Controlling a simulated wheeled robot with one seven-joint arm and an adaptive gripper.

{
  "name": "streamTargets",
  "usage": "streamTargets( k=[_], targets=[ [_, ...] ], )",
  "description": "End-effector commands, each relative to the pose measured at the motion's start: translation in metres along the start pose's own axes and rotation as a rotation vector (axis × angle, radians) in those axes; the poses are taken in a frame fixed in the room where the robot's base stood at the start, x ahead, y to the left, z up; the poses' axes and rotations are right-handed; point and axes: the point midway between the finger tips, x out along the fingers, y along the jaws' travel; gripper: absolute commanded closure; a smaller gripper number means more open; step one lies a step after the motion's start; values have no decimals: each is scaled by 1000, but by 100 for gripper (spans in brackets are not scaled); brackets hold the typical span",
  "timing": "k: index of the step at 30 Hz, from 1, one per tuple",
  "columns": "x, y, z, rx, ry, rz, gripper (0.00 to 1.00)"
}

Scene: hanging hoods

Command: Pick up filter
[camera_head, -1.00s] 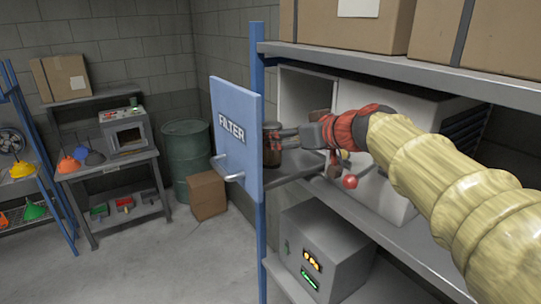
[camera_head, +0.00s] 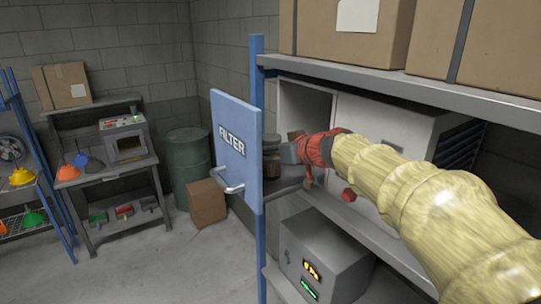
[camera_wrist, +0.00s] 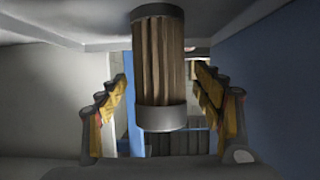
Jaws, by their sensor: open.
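The filter is a cylinder with brown pleats and grey end caps. In the wrist view the filter (camera_wrist: 160,65) stands in the upper middle, between the two spread yellow fingers of my gripper (camera_wrist: 162,112). The fingers are open and no contact with it is visible. In the head view the filter (camera_head: 271,162) shows partly behind the blue door marked FILTER (camera_head: 236,150). My gripper (camera_head: 288,153) is right beside it there, its fingertips partly hidden.
The blue FILTER door stands open with a handle. A grey cabinet (camera_head: 388,130) and the shelf board above (camera_head: 400,78) lie close around my arm. A grey box with lit indicators (camera_head: 325,255) sits below. A green drum (camera_head: 187,160) stands behind to the left.

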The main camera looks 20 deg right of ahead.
Motion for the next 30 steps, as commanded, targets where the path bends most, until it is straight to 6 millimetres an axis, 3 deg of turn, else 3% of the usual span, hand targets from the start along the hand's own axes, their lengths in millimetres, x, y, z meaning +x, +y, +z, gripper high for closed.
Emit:
streamTargets(
  k=[4, 30],
  targets=[
    [0, 0, 0, 0, 0, 0, 34],
    [0, 0, 0, 0, 0, 0, 84]
  ],
)
